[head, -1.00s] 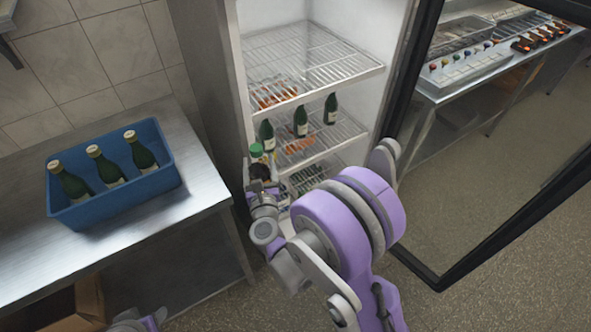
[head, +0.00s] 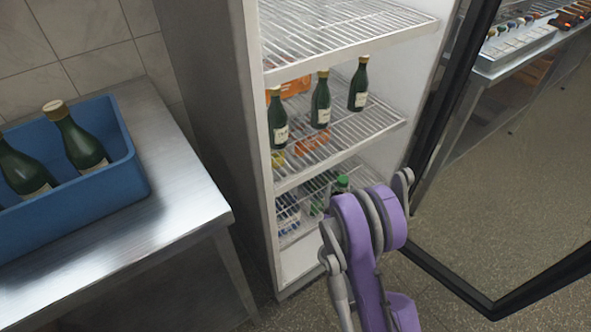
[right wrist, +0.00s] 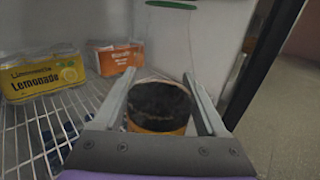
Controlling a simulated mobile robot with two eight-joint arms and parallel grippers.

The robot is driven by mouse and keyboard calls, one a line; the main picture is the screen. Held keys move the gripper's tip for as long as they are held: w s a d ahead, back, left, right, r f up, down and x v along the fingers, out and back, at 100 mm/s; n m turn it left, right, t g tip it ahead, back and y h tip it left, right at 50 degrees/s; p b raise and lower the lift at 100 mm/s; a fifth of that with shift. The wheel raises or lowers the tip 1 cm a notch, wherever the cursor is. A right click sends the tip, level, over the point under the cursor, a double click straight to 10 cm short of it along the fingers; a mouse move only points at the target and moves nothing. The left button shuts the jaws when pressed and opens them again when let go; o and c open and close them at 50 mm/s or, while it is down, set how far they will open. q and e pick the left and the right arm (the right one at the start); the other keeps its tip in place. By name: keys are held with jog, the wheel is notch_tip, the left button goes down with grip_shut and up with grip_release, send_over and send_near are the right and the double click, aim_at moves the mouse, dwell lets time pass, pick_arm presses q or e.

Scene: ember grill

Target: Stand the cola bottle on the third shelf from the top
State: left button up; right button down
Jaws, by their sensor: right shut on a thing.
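In the head view, a green cap (head: 342,181) shows just above my right arm, low in the open fridge; that gripper is hidden behind the arm. A lower wire shelf (head: 318,184) lies beneath the shelf with green bottles. The wire shelf (right wrist: 35,135) is also left of the bottle in the wrist view. I cannot tell whether the bottle touches it. My left gripper is out of view.
Three green bottles (head: 321,100) stand on the shelf above. A yellow lemonade pack (right wrist: 42,76) and an orange pack (right wrist: 115,58) sit beyond the bottle. The open fridge door (head: 440,130) is at right. A blue crate (head: 125,165) with bottles stands on the steel table (head: 190,215).

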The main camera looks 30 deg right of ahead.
jog(key=w+a+f+p, duration=0.1)
jog(key=w+f+p, duration=0.1)
jog(key=w, duration=1.5)
jog(key=shift+w+a+f, duration=0.2)
jog(key=shift+f, duration=0.45)
jog(key=shift+f, duration=0.15)
grip_release()
jog(key=p+v, duration=0.1)
jog(key=v, duration=1.1)
